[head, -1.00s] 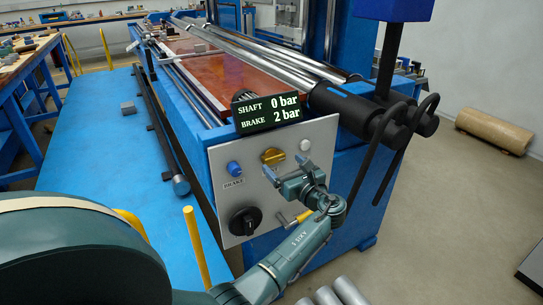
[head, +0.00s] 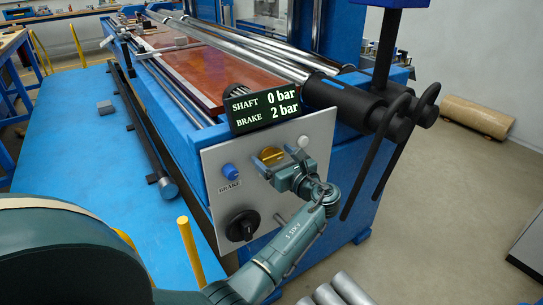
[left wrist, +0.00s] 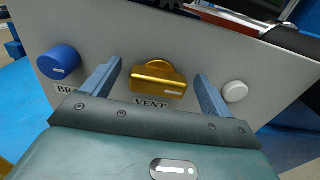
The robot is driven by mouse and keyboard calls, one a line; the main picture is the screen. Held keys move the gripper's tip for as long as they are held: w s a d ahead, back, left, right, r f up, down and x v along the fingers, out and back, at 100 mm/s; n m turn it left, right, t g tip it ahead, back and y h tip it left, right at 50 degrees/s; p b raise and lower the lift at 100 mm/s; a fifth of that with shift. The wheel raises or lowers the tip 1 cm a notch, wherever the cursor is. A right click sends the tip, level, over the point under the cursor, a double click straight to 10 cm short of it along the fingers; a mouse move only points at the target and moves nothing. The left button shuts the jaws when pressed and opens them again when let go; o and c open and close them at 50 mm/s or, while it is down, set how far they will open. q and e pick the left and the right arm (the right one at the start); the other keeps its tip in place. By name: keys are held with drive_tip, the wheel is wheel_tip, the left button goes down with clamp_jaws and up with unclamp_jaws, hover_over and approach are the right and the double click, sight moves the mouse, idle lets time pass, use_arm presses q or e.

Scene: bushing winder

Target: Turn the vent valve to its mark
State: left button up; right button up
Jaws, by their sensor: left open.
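The vent valve is a yellow-gold knob (head: 271,154) on the grey control panel of the machine, below the pressure display. In the left wrist view the knob (left wrist: 158,80) shows its bar handle lying roughly level, slightly tilted, with the label VENT (left wrist: 150,104) below it. My left gripper (head: 266,160) is open in front of the knob; in the left wrist view its two fingers (left wrist: 158,88) stand on either side of the knob, apart from it. I cannot make out the mark. My right gripper is not seen.
A blue brake knob (head: 230,171) is left of the vent knob and a white button (head: 303,142) right of it. A black rotary switch (head: 243,226) is lower on the panel. The display (head: 263,107) reads shaft 0 bar, brake 2 bar. Black handles (head: 388,150) hang at the right.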

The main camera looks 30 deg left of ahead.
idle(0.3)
use_arm(q)
drive_tip(key=c, duration=1)
